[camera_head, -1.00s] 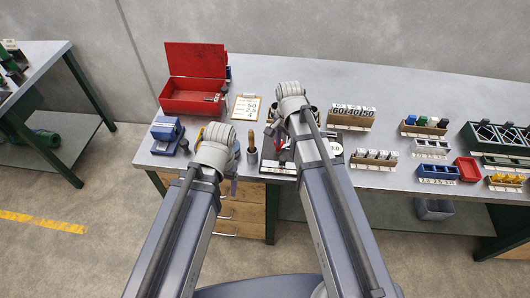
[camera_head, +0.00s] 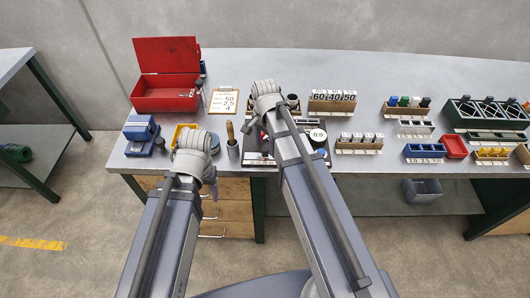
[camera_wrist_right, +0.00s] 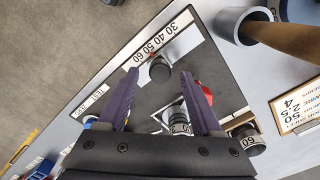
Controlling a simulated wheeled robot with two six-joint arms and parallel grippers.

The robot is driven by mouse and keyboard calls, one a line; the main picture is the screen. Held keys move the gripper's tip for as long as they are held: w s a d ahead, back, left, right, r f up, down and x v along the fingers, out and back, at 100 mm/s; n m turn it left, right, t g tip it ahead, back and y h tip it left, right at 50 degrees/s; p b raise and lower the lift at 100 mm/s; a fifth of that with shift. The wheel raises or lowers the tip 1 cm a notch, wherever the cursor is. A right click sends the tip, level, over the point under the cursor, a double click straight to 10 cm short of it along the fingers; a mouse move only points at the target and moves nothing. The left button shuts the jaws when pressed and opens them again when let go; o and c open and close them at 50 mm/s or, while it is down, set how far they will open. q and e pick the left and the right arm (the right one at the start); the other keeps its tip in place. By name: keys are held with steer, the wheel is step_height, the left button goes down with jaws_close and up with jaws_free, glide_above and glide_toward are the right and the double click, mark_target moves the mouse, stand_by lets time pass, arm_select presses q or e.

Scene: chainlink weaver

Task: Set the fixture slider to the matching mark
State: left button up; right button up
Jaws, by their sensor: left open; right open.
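The fixture (camera_wrist_right: 225,75) is a dark plate on the bench, with a white scale strip (camera_wrist_right: 165,38) reading 30 40 50 60 in the right wrist view. A dark round knob (camera_wrist_right: 160,70), perhaps the slider, is beside the strip towards its 50–60 end. My right gripper (camera_wrist_right: 157,84) is open above the plate, its fingertips either side of the knob in the picture; contact cannot be told. In the head view the right wrist hides much of the fixture (camera_head: 258,158). My left gripper (camera_head: 212,190) hangs at the bench's front edge, open. A clipboard card (camera_head: 224,101) reads 50, 2.5, 4.
A wooden-handled tool in a metal cup (camera_head: 232,143) stands left of the fixture. An open red toolbox (camera_head: 165,98) and a blue item (camera_head: 139,133) are at the left. Number blocks (camera_head: 333,98) and several bins (camera_head: 425,151) are to the right.

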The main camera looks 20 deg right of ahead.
steer(key=shift+f+b, duration=0.5)
steer(key=shift+f, duration=0.4)
steer(key=shift+c, duration=0.4)
jaws_close()
stand_by(0.4)
